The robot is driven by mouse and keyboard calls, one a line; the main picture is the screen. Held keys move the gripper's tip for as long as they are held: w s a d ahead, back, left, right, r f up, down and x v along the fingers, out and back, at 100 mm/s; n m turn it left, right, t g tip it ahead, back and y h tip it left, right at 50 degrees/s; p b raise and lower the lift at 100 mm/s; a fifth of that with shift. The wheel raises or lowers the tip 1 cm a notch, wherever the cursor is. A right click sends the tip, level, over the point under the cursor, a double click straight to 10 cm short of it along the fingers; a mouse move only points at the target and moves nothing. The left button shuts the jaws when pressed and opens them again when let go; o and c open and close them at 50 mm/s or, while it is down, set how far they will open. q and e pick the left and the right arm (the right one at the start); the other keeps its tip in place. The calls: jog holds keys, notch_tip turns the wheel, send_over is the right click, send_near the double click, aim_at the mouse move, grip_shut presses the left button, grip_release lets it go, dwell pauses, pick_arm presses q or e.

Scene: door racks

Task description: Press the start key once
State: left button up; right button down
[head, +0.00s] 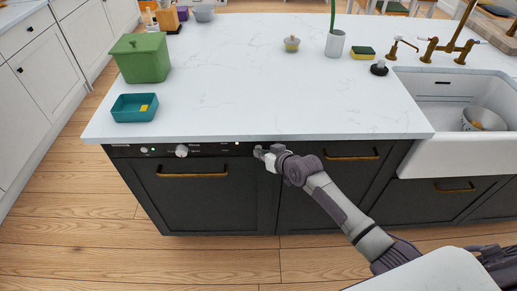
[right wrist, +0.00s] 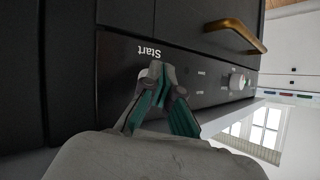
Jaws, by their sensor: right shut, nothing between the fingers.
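The dark dishwasher (head: 215,195) is built in under the white countertop, with its black control panel (head: 112,152) along its top edge. The word "Start" (right wrist: 150,51) shows upside down on the panel (right wrist: 112,85) in the right wrist view. The start key itself does not show clearly; the fingertips cover the spot beside the label. My right gripper (head: 262,153) is shut and empty at the right end of the panel. Its fingertips (right wrist: 157,72) are at or very near the panel face; I cannot tell whether they touch. My left gripper is not in view.
A round knob (head: 181,151) sits on the panel, and a brass handle (head: 192,175) below it. The countertop (head: 230,90) overhangs just above the gripper. A teal tray (head: 124,113) and green bin (head: 140,65) stand at left, a sink (head: 455,140) at right.

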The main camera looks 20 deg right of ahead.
jog(key=shift+r, duration=0.1)
jog(key=shift+s+a+p, duration=0.25)
jog(key=shift+s+p, duration=0.45)
jog(key=shift+s, duration=0.1)
jog(key=s+p, duration=0.2)
jog(key=s+a+p, duration=0.1)
jog(key=s+p, duration=0.1)
jog(key=shift+s+a, duration=0.15)
jog(key=shift+s, duration=0.2)
dwell(0.5)
